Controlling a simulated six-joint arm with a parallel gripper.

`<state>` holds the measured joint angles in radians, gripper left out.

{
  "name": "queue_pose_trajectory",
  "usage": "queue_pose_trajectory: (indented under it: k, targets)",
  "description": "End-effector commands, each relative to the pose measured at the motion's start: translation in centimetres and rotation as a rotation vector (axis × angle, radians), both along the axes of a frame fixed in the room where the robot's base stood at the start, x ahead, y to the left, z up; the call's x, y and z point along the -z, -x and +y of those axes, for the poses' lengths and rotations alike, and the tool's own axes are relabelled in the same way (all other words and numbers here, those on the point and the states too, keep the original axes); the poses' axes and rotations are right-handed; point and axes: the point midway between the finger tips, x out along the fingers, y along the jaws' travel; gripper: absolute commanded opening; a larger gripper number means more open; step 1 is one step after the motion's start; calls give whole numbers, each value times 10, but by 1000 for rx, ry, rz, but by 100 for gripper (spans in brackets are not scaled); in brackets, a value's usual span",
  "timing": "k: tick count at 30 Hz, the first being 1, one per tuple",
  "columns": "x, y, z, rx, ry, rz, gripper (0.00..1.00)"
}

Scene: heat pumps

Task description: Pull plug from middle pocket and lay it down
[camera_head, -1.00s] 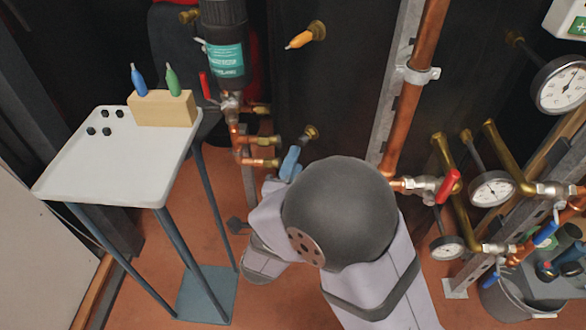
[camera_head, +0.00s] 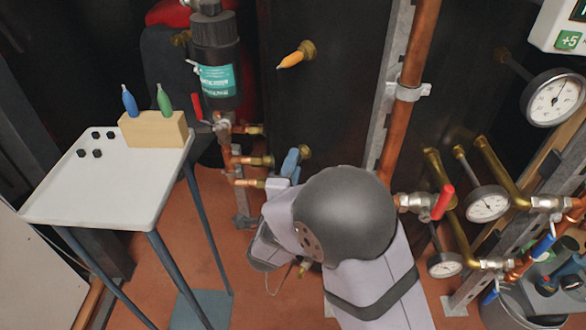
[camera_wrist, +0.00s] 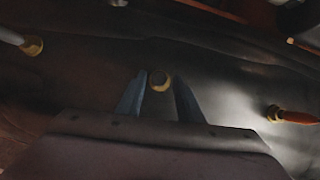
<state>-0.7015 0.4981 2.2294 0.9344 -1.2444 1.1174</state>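The middle brass pocket (camera_head: 304,153) is on the dark panel, below the pocket with an orange plug (camera_head: 291,60). My gripper (camera_head: 294,160) is at the middle pocket; only part of its blue fingers shows there. In the wrist view my gripper (camera_wrist: 159,83) has its two blue fingers apart, with a round, brass-rimmed end (camera_wrist: 160,80) between their tips. I cannot make out a plug there or tell whether the fingers touch anything. The orange plug (camera_wrist: 298,117) sticks out at the right of the wrist view, and a pale plug (camera_wrist: 12,37) at the left.
A white-topped stand (camera_head: 75,200) at the left carries a wooden block (camera_head: 152,130) with blue and green plugs, plus several black nuts. Its front half is clear. Copper pipes (camera_head: 408,55), a red-handled valve (camera_head: 443,202) and gauges (camera_head: 487,204) crowd the right.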

Motion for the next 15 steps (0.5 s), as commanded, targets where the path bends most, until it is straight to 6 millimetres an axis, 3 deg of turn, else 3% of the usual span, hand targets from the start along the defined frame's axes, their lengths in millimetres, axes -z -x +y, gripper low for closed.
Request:
queue_pose_trajectory:
  k: [2, 7, 15]
  targets:
    - [0, 0, 0, 0, 0, 0, 34]
    - [0, 0, 0, 0, 0, 0, 0]
    - [0, 1, 1, 0, 0, -1, 0]
